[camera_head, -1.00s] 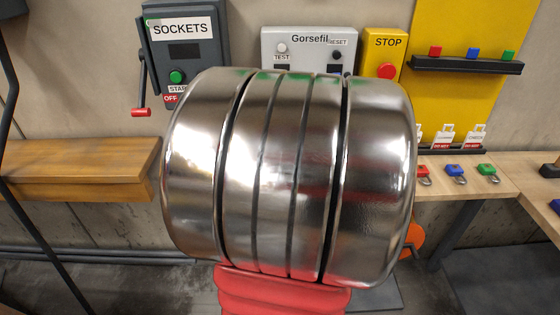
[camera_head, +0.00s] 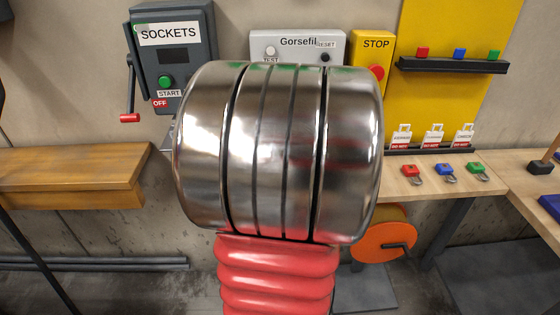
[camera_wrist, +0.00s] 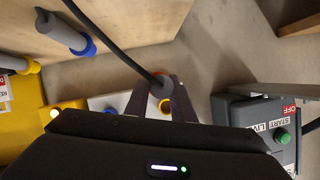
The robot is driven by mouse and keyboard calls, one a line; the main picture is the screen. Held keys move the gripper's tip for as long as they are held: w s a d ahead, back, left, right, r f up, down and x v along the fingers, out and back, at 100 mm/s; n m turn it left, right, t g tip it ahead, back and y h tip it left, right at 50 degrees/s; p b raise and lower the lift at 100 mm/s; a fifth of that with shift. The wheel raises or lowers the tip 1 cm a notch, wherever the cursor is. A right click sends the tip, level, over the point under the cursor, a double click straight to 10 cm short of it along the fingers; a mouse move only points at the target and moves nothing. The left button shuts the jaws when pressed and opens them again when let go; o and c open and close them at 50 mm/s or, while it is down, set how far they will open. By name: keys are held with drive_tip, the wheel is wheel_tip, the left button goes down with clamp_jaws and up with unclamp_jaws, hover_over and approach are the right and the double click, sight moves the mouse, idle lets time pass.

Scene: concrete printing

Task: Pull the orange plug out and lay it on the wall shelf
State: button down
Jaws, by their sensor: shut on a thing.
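In the wrist view, my gripper (camera_wrist: 172,100) is shut on the orange plug (camera_wrist: 161,84), a grey body with an orange ring low between the fingers. A black cable runs from its top to the upper left. My fingers hide much of it, and I cannot tell whether its tip is in a socket. In the head view my own arm hides the gripper and plug. The wooden wall shelf (camera_head: 70,175) is at the left and looks bare. A wooden edge, possibly this shelf, shows at upper right in the wrist view (camera_wrist: 300,22).
The grey SOCKETS box (camera_head: 172,60) with a red-tipped lever, the Gorsefil panel (camera_head: 297,42) and the yellow STOP box (camera_head: 372,50) are on the wall. A bench (camera_head: 430,190) with padlocks and an orange reel (camera_head: 382,243) are at right.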

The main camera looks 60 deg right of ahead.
drive_tip(key=shift+w+d, duration=0.45)
drive_tip(key=shift+d, duration=0.35)
drive_tip(key=shift+f, duration=0.2)
drive_tip(key=shift+f, duration=3.1)
drive_tip(key=c, duration=1.4)
unclamp_jaws()
drive_tip(key=shift+c, duration=0.2)
drive_tip(key=shift+r, duration=0.1)
